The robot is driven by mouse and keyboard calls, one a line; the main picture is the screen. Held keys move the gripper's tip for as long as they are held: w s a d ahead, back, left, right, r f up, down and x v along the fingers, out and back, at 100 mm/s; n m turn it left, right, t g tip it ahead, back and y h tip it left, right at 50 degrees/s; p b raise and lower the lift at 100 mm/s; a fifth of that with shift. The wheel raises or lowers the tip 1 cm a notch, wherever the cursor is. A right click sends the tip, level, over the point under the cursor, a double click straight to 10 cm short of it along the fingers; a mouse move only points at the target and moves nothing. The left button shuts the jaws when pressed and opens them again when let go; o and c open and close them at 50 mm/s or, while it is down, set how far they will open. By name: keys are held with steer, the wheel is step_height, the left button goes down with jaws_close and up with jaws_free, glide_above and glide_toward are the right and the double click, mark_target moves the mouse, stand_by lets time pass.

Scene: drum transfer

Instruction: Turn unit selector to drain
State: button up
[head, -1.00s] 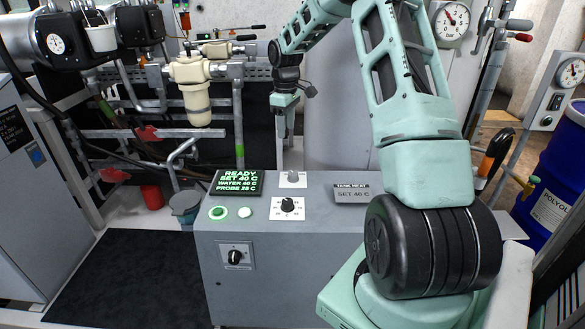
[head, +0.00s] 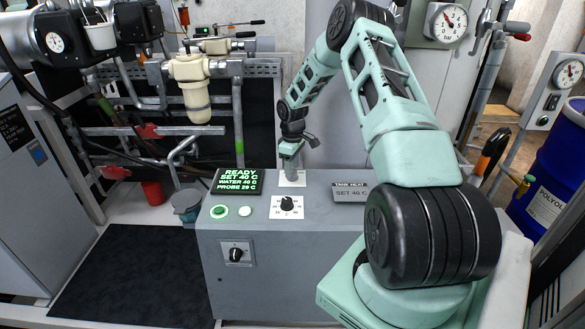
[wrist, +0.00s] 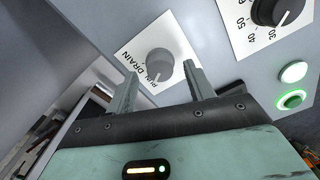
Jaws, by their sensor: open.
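The unit selector is a grey round knob (wrist: 159,62) on a white plate (wrist: 146,44) marked RUN and DRAIN, seen in the wrist view. A pale line on the knob points toward the RUN side. My gripper (wrist: 161,78) is open, with its two fingers on either side of the knob's lower edge. I cannot tell if they touch it. In the head view my gripper (head: 291,172) points down over the back of the grey console, and it hides the knob. The plate (head: 291,182) shows below the gripper.
The console top (head: 320,195) also holds a black temperature dial (head: 287,203), a lit display (head: 237,182), a green button (head: 218,211), a white button (head: 246,210) and a tank heat sign (head: 350,192). A black switch (head: 236,254) is on the front. A blue drum (head: 552,180) stands right.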

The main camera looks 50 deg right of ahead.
steer(key=shift+f, duration=0.9)
steer(key=c, duration=1)
steer(key=shift+o, duration=0.2)
steer(key=shift+m, duration=0.3)
steer(key=m+b, duration=0.2)
steer(key=m, duration=0.3)
steer(key=shift+m, duration=0.3)
steer(key=m+b, duration=0.2)
steer(key=m, duration=0.3)
steer(key=shift+m, duration=0.3)
steer(key=o, duration=1)
steer(key=shift+c, duration=0.2)
